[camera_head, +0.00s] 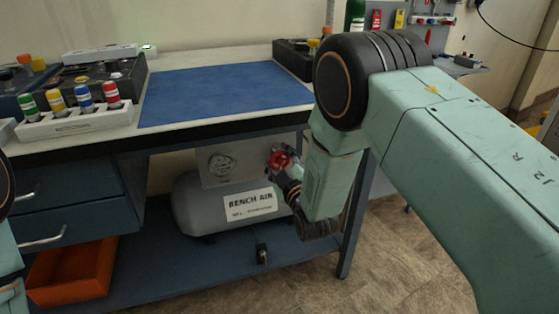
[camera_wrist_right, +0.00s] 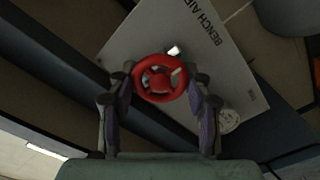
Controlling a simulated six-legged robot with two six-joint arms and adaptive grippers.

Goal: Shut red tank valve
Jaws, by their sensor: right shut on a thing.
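A panel with a round gauge (camera_head: 222,164) stands behind the tank, and a white label (camera_head: 250,204) is on it. An orange bin (camera_head: 72,272) is on the lower shelf (camera_head: 190,272). The table leg (camera_head: 352,225) is close to my right arm.

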